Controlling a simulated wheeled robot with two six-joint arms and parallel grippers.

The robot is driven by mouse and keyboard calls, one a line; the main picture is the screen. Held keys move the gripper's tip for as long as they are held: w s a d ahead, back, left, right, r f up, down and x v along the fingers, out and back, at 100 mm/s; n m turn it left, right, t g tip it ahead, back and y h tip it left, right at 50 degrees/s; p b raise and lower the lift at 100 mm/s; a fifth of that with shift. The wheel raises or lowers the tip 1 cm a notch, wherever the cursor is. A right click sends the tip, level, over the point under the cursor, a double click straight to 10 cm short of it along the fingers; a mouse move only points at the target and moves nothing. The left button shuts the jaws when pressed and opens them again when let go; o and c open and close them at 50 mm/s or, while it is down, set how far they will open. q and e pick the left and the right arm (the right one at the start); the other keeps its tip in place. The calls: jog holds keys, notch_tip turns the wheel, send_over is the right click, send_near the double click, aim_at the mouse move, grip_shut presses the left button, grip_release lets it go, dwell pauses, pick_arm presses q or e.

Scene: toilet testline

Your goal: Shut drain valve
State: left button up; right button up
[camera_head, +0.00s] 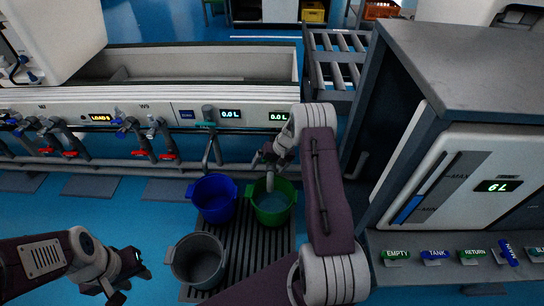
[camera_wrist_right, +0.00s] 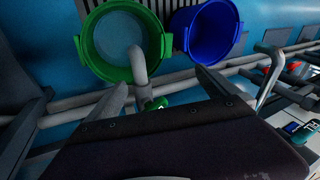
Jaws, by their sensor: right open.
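My right gripper (camera_head: 264,158) is over the green bucket (camera_head: 273,203) in front of the machine. In the right wrist view its fingers (camera_wrist_right: 158,95) are apart, with a grey spout (camera_wrist_right: 138,68) and a small green valve handle (camera_wrist_right: 155,103) showing between them. The gripper body hides part of this valve. The spout hangs over the green bucket, which holds pale water. A teal valve handle (camera_head: 207,124) on the neighbouring pipe stands to the left in the head view. My left gripper (camera_head: 124,276) is low at the left, away from the valves; its jaws are too dark to read.
A blue bucket (camera_head: 213,197) and a grey bucket (camera_head: 198,261) stand on the dark slatted grate (camera_head: 236,262). Red and blue valves (camera_head: 140,145) line the pipes at left. A grey cabinet (camera_head: 475,75) with a 6 L display bounds the right side. Blue floor is open at left.

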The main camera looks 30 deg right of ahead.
jog(key=w+d+r+n+t+h, duration=0.1)
jog(key=w+d+r+n+h, duration=0.2)
jog(key=w+d+r+n, duration=0.15)
jog(key=b+x, duration=0.1)
jog(key=x, duration=0.1)
jog(key=b+x, duration=0.4)
jog(key=x, duration=0.1)
jog(key=shift+s+d+f, duration=0.1)
jog(key=shift+s+d, duration=0.15)
jog(key=shift+d, duration=0.15)
jog(key=shift+w+f+b, duration=0.3)
jog(key=shift+f+b, duration=0.05)
jog(key=shift+f, duration=0.15)
